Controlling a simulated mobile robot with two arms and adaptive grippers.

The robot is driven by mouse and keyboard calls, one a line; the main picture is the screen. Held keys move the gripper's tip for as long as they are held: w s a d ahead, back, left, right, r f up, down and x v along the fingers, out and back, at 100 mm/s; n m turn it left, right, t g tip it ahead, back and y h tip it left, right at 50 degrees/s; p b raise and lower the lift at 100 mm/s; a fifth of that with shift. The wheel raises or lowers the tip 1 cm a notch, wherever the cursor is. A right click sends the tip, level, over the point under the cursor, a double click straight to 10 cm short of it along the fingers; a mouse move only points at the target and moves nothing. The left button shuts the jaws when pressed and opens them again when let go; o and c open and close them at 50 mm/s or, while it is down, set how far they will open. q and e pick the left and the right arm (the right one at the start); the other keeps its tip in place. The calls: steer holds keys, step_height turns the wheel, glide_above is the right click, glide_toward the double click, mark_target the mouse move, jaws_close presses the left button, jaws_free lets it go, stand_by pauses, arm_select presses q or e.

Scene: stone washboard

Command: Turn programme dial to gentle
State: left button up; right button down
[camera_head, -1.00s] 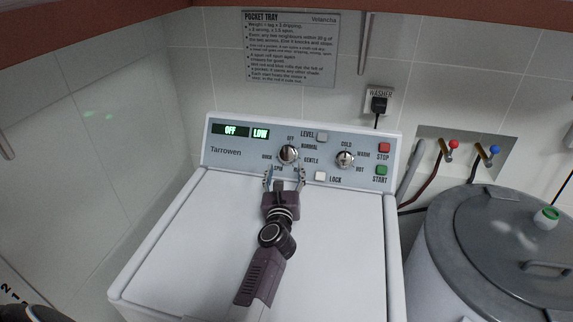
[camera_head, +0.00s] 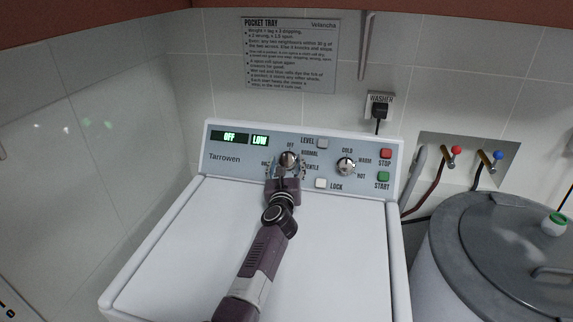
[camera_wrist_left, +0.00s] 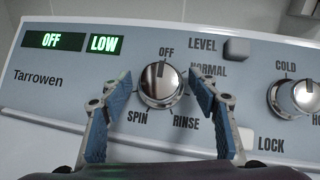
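The programme dial (camera_head: 288,159) is a round silver knob on the washer's control panel. In the left wrist view the dial (camera_wrist_left: 160,84) has its dark pointer mark up towards OFF. The display (camera_wrist_left: 52,40) reads OFF, with LOW beside it. My left gripper (camera_head: 286,168) is open at the dial. In the left wrist view its blue-padded fingers (camera_wrist_left: 158,88) stand either side of the dial, with gaps showing. The GENTLE label (camera_head: 312,168) is partly covered by a finger in the head view. My right gripper is not in view.
A second dial (camera_head: 346,166) for temperature is to the right. LEVEL (camera_head: 322,143) and LOCK (camera_head: 321,183) buttons lie between the dials. Red STOP (camera_head: 386,154) and green START (camera_head: 382,176) buttons sit at the panel's right. A grey lidded tub (camera_head: 500,240) stands right of the washer.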

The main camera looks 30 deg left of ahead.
arm_select(q)
steer(key=c, duration=1)
